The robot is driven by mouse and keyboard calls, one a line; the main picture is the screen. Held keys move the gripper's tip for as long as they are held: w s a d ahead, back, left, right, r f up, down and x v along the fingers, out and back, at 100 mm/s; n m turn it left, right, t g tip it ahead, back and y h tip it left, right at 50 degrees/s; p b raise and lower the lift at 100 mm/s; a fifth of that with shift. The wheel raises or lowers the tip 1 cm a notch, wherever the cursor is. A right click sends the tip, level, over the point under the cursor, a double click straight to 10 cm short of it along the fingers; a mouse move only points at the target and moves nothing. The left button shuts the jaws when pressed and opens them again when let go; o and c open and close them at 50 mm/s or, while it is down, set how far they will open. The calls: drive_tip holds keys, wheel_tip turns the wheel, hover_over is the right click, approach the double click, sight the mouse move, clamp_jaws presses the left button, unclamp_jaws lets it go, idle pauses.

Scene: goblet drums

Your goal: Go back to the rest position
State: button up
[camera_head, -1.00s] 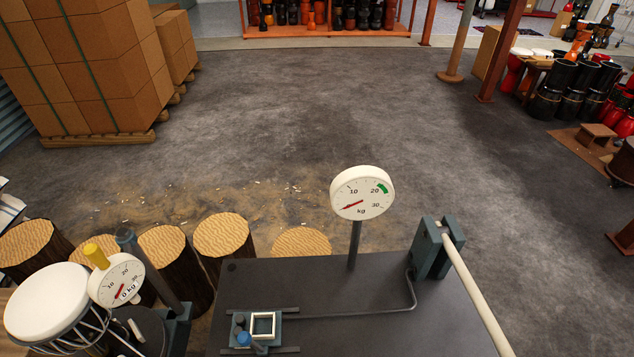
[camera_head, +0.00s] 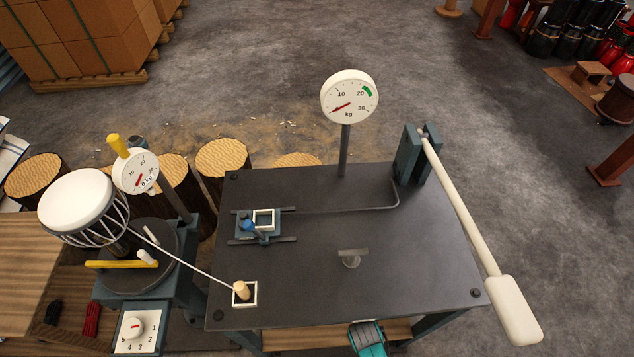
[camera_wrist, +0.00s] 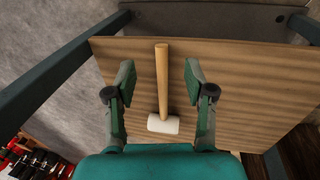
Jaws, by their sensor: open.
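In the wrist view my gripper (camera_wrist: 160,75) is open, its two fingers well apart. A mallet (camera_wrist: 162,85) with a pale wooden handle and a white head shows in the gap between the fingers. It lies on a brown wooden board (camera_wrist: 240,75). The fingers do not touch the mallet; how far it is beyond them I cannot tell. In the head view a teal part of my arm shows at the bottom edge, in front of the dark workbench; the fingertips are not clear there.
The dark workbench (camera_head: 400,260) carries a dial gauge (camera_head: 349,97), a small clamp fixture (camera_head: 262,222) and a long white lever (camera_head: 460,205) reaching over its right edge. A drum (camera_head: 75,200) stands on a stand at left. Log stumps (camera_head: 222,158) stand behind. Open floor (camera_head: 260,80) lies beyond.

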drive_tip(key=s+r+t+y, duration=0.2)
drive_tip(key=s+r+t, duration=0.5)
drive_tip(key=s+r, duration=0.45)
drive_tip(key=s+r+t, duration=0.1)
drive_tip(key=r+t, duration=0.3)
drive_tip(key=r, duration=1.1)
drive_tip(key=s+d+r+t, duration=0.1)
drive_tip(key=s+r+t, duration=0.1)
drive_tip(key=r, duration=1.4)
drive_tip(key=shift+s+r+t, duration=0.15)
drive_tip(key=shift+s+t, duration=0.15)
drive_tip(key=shift+t, duration=0.6)
